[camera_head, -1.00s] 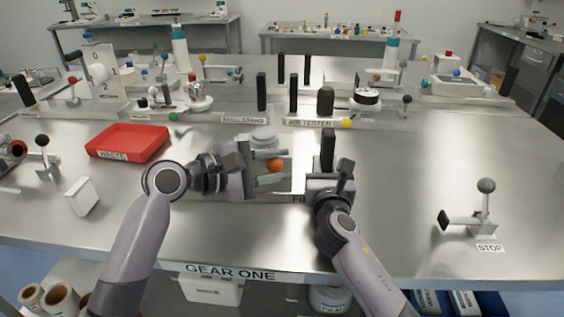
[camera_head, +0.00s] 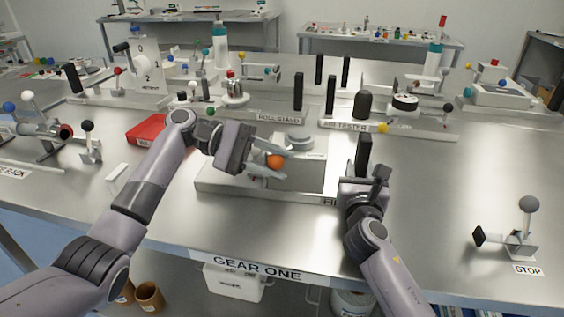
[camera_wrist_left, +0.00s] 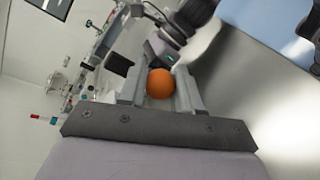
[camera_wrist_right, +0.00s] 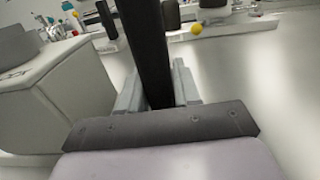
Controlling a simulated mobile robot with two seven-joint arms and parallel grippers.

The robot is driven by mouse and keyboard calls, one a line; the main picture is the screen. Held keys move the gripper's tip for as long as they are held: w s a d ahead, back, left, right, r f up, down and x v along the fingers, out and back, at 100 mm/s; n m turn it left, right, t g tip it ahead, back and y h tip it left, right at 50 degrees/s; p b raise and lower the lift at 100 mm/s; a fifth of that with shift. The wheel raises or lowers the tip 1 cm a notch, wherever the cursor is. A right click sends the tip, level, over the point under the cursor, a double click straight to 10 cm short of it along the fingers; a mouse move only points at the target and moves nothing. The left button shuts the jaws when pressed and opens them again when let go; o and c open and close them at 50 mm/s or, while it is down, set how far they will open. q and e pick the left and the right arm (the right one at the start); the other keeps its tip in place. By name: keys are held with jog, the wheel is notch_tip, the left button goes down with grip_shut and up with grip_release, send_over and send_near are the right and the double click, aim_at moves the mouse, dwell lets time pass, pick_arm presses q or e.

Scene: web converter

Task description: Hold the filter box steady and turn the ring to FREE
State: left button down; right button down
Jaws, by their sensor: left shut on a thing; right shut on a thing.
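The grey filter box (camera_head: 300,176) stands on a pale base near the table's front middle; its front label is partly hidden. A round grey ring (camera_head: 299,140) sits on its top. An orange ball knob (camera_head: 274,162) is in front of the box, between the fingers of my left gripper (camera_head: 268,164). It also shows in the left wrist view (camera_wrist_left: 160,84). My right gripper (camera_head: 364,178) is shut on an upright black handle (camera_head: 364,150) at the box's right; the handle also shows in the right wrist view (camera_wrist_right: 146,45). No FREE mark is readable.
A red tray (camera_head: 146,130) lies to the left behind my left arm. A lever with a grey ball (camera_head: 529,205) stands at the right by a STOP label (camera_head: 528,270). Labelled stands with black posts (camera_head: 299,92) are behind the box.

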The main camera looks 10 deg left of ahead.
pick_arm(q)
jog(key=shift+w+a+f+m+g, duration=0.2)
jog(key=shift+a+m+g, duration=0.35)
jog(key=shift+g, duration=0.45)
pick_arm(e)
jog(key=shift+s+f, duration=0.1)
jog(key=shift+f, duration=0.6)
jog(key=shift+d, duration=0.1)
pick_arm(q)
jog(key=c, duration=0.8)
grip_release()
jog(key=shift+r, duration=0.1)
jog(key=shift+a, duration=0.1)
jog(key=v, duration=0.7)
jog(key=shift+a+r, duration=0.2)
jog(key=shift+r+p, duration=0.45)
jog(key=shift+p, duration=0.05)
pick_arm(e)
jog(key=shift+r, duration=0.35)
